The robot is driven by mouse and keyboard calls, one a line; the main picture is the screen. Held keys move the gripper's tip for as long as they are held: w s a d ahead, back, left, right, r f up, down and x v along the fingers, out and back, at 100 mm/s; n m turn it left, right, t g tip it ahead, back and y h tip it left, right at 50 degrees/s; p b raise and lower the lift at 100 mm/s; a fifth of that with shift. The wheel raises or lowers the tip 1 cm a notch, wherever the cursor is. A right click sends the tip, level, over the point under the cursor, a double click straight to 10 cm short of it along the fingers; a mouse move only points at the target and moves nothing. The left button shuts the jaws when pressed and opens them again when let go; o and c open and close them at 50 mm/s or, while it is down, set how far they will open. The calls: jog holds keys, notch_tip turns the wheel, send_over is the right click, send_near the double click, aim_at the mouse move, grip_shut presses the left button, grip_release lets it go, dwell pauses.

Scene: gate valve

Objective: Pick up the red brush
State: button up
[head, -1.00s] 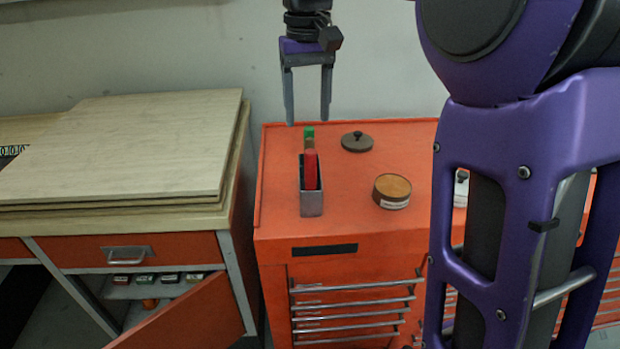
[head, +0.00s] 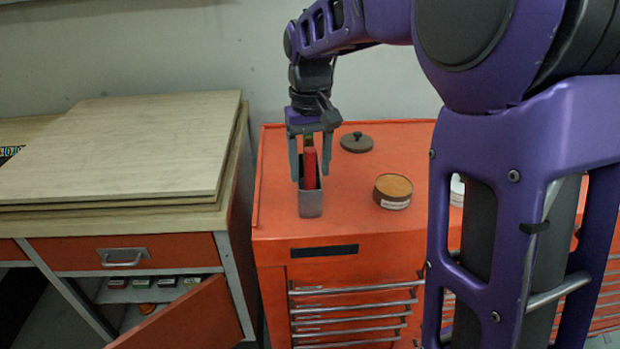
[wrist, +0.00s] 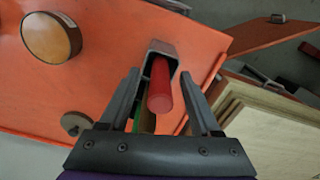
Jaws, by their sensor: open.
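The red brush (head: 310,168) stands upright in a small grey metal holder (head: 311,203) on the orange cabinet. In the wrist view the red brush (wrist: 160,88) points up toward the camera, with the holder (wrist: 161,48) around its lower part. My gripper (head: 311,178) is open, its fingers lowered on both sides of the brush. In the wrist view my gripper (wrist: 162,90) has one finger on each side of the brush with gaps between. The fingertips are near the holder's rim; whether they touch it I cannot tell.
The orange cabinet top (head: 350,215) also holds a round tin with a brown top (head: 393,191) and a dark round lid (head: 356,142). Stacked wooden boards (head: 130,150) lie on the workbench at the left. An orange door (head: 190,315) hangs open below.

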grip_shut()
dwell(0.4)
notch_tip(320, 180, up, 10)
jog(key=shift+r+p, duration=0.1)
jog(key=shift+p, duration=0.65)
